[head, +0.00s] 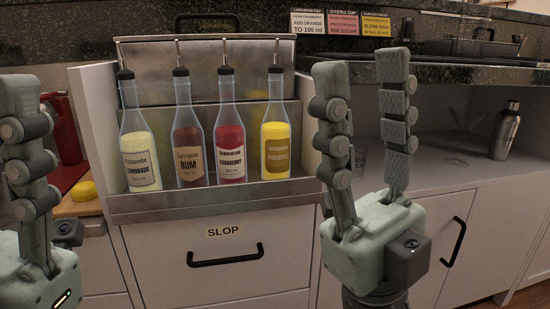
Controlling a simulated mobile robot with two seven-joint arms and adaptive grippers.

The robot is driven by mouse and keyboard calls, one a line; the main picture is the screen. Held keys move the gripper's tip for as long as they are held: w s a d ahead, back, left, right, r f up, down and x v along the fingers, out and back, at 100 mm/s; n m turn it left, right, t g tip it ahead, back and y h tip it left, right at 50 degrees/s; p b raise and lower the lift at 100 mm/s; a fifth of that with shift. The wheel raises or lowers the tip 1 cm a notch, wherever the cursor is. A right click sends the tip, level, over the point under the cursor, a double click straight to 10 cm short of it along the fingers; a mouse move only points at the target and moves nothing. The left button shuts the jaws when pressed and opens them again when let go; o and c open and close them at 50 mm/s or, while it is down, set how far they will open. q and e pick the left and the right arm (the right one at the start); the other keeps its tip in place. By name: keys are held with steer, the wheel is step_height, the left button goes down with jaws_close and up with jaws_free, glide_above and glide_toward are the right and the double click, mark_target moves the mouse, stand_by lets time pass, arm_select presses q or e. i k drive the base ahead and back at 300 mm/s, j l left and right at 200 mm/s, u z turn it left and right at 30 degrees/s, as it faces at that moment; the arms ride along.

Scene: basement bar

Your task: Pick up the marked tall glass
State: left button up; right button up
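My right gripper (361,62) points upward in front of the counter, its two fingers spread apart with nothing between them. My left gripper (24,130) is at the left edge; one finger shows and the rest is cut off, so its opening cannot be told. I cannot make out a marked tall glass clearly. A faint clear outline, perhaps glassware (360,157), shows on the open shelf behind the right gripper's fingers. It is mostly hidden and any mark on it cannot be seen.
Labelled bottles of lemonade (139,140), rum (188,135), cranberry (229,135) and pineapple (275,135) stand in a metal rack (215,199) above the SLOP drawer (223,260). A steel shaker (505,132) stands on the right shelf (440,172). A yellow lid-like object (84,191) lies left.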

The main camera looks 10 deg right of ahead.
mark_target(476, 15)
steer(key=z, duration=1.4)
steer(key=i+l, duration=0.2)
steer(key=i+l+z, duration=0.1)
steer(key=i, duration=0.35)
